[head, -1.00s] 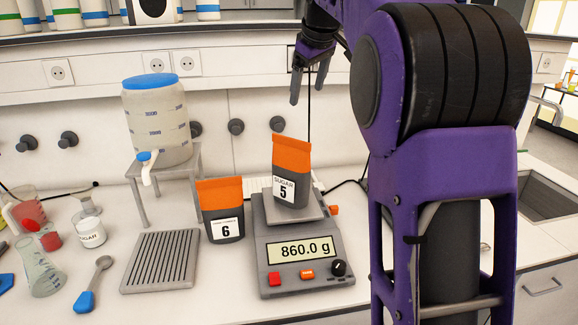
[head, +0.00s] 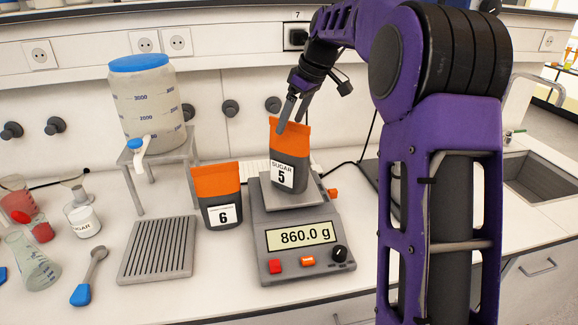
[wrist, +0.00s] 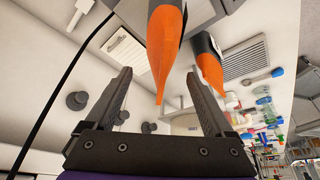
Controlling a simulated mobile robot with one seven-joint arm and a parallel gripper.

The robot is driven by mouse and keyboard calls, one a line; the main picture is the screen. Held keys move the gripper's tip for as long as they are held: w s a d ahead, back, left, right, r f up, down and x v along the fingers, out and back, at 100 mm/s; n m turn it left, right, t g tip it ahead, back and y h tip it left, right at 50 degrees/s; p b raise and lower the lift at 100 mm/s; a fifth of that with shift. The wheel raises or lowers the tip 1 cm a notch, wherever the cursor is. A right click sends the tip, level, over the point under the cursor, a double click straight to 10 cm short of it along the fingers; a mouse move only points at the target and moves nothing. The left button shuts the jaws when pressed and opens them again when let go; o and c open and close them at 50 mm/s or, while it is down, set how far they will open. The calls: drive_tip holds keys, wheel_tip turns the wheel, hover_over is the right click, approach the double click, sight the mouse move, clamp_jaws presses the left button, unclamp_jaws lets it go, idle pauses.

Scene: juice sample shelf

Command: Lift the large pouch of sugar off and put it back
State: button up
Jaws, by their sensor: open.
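The large sugar pouch (head: 289,165), dark grey with an orange top and the label "SUGAR 5", stands upright on the pan of a scale (head: 296,238) reading 860.0 g. My gripper (head: 293,114) is open at the pouch's top edge, pointing down. In the wrist view the orange top (wrist: 165,40) of this pouch lies between the two open fingers (wrist: 160,90), with gaps on both sides. I cannot tell whether a finger touches it.
A similar pouch (head: 218,195) labelled 6 stands close left of the scale. A ribbed grey tray (head: 158,250), a spoon (head: 90,275), glassware and a jar (head: 82,215) are further left. A dispenser tank (head: 147,98) stands behind on a stand.

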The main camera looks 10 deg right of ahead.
sight(285, 137)
drive_tip(key=shift+s+x, duration=0.2)
drive_tip(key=shift+x, duration=3)
drive_tip(key=shift+d, duration=0.15)
clamp_jaws()
drive_tip(key=shift+r, duration=0.15)
